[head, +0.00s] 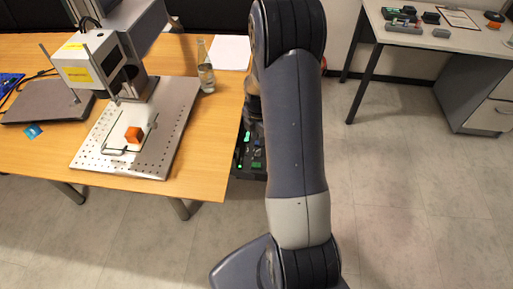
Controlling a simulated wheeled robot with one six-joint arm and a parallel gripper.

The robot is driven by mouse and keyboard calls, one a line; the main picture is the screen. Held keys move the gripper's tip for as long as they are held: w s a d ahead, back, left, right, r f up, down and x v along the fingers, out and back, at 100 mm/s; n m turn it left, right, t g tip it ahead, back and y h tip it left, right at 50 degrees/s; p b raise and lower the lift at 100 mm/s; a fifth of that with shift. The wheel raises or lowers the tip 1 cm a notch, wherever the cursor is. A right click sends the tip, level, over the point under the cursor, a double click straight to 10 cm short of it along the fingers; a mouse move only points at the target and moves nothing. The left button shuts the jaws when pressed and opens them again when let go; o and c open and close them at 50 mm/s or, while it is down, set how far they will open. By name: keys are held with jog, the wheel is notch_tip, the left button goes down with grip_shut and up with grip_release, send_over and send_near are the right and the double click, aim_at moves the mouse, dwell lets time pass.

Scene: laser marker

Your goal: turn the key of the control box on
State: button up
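The laser marker (90,60), a white head with yellow labels, stands over a perforated metal plate (165,130) on the table. My arm crosses the middle of the head view from bottom to top.
An orange cube (134,134) sits on the plate. A glass bottle (206,72) and white paper (230,52) lie near the table's (212,165) right side. A second table (455,38) stands at right. Grey floor (400,180) between is clear.

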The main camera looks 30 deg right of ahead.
aim_at(258, 152)
notch_tip(258, 152, down, 7)
jog(key=shift+r, duration=0.1)
dwell(0.4)
grip_shut()
